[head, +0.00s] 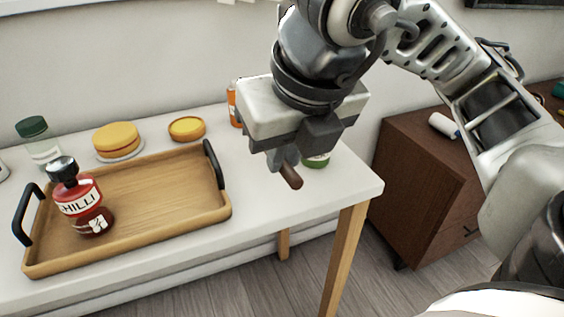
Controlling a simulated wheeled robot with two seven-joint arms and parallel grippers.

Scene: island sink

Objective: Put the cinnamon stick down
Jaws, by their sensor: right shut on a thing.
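The cinnamon stick (291,175) is a short brown rod. My right gripper (281,160) is shut on it, and the stick's lower end pokes out below the fingers, tilted down to the right. In the picture, gripper and stick are in front of the right part of the white table (270,205); I cannot tell how high above the top they are. The upper part of the stick is hidden by the gripper. My left gripper is not in view.
A wooden tray (150,215) with black handles holds a red chilli bottle (80,200). Behind it stand a green-lidded jar (38,140), a yellow stack (117,138) and a yellow-topped round item (187,128). An orange bottle (234,105) and a green item (317,161) are partly hidden by my gripper. A brown cabinet (425,175) stands right.

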